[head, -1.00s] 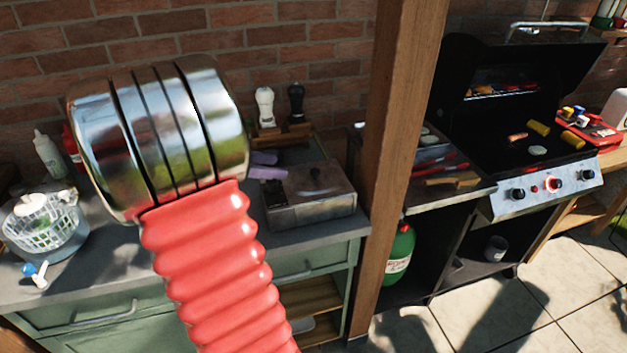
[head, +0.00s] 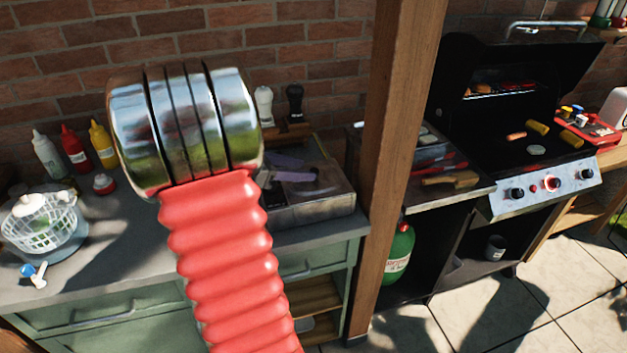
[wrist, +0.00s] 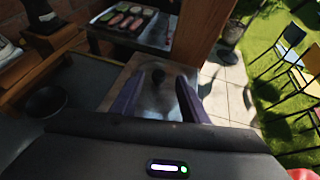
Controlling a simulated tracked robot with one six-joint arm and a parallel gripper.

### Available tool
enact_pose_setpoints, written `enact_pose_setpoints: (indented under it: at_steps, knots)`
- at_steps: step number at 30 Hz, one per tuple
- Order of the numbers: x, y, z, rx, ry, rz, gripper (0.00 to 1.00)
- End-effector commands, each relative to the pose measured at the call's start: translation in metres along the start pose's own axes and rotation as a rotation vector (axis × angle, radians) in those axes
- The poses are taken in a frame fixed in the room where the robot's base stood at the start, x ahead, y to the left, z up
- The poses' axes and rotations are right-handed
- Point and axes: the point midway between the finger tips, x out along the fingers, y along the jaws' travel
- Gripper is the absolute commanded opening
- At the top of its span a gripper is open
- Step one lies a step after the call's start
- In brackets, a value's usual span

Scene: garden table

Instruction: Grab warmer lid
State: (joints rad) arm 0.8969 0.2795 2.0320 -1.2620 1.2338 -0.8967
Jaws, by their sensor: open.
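The warmer lid (head: 332,187) is a grey metal cover with a dark knob (head: 314,172), on the warmer box (head: 312,211) at the counter's right end. In the wrist view the lid (wrist: 155,103) lies below my gripper (wrist: 159,78), and its dark knob (wrist: 158,75) shows between the two purple fingertips. The fingers are open, one on each side of the knob, with gaps visible. In the head view my gripper (head: 304,170) reaches in from the left at knob height. My red and chrome arm hides part of the counter and the wrist.
A wooden post (head: 395,150) stands just right of the warmer. White and black mills (head: 264,105) stand behind it. Sauce bottles (head: 75,148) and a white basket (head: 40,225) are at the left. A grill (head: 520,110) is beyond the post.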

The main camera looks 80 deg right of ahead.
Motion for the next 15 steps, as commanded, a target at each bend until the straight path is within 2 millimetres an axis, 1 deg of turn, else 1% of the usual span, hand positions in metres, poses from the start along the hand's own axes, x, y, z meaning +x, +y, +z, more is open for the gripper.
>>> enact_pose_setpoints:
  at_steps: [5,8,15]
  knots:
    - [0.004,0.0,0.0,0.0,0.0,-0.001,0.41]
    - [0.015,0.0,-0.001,0.0,0.001,-0.003,0.41]
    - [0.045,0.002,-0.002,0.001,0.0,-0.002,0.41]
